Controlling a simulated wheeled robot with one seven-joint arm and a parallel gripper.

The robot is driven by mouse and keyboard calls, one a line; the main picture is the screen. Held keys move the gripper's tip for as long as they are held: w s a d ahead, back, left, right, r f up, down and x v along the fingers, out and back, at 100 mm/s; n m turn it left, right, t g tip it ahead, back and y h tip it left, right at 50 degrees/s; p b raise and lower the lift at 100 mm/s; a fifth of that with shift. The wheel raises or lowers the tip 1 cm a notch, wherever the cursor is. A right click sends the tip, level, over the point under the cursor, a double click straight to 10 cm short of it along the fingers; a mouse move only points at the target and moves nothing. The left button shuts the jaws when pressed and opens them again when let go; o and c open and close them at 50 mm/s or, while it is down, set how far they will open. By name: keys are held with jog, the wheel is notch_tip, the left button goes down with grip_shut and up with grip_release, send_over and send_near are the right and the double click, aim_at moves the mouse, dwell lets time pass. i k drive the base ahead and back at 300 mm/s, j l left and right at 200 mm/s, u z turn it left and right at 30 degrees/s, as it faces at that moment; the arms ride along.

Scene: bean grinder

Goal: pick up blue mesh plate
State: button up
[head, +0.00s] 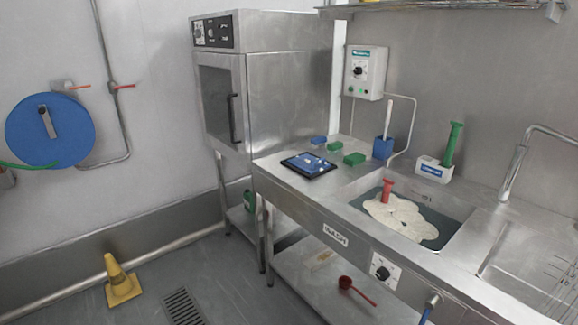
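A small dark square plate with a blue surface (323,172) lies flat on the steel counter, left of the sink. It is the only thing here that looks like the blue mesh plate, but I cannot make out any mesh at this size. A few small pale and blue bits seem to lie on it. My gripper is not in view.
A sink (440,208) with pale foam and a red-handled tool (387,190) is to the right. A steel oven (240,95) stands left. A yellow cone (121,281) stands on open floor.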

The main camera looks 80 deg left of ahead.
aim_at(308, 164)
jog(key=u, duration=0.4)
jog(key=j+u, duration=0.15)
jog(key=u, duration=0.6)
jog(key=j+u, duration=0.1)
jog(key=u, duration=0.3)
jog(key=i+j, duration=0.2)
jog(key=j, duration=0.2)
jog(key=i+j, duration=0.2)
jog(key=j, duration=0.2)
jog(key=i+j, duration=0.2)
jog(key=j, duration=0.2)
jog(key=i+j, duration=0.2)
jog(key=j, duration=0.2)
jog(key=i+j, duration=0.2)
jog(key=j, duration=0.2)
jog(key=u, duration=0.05)
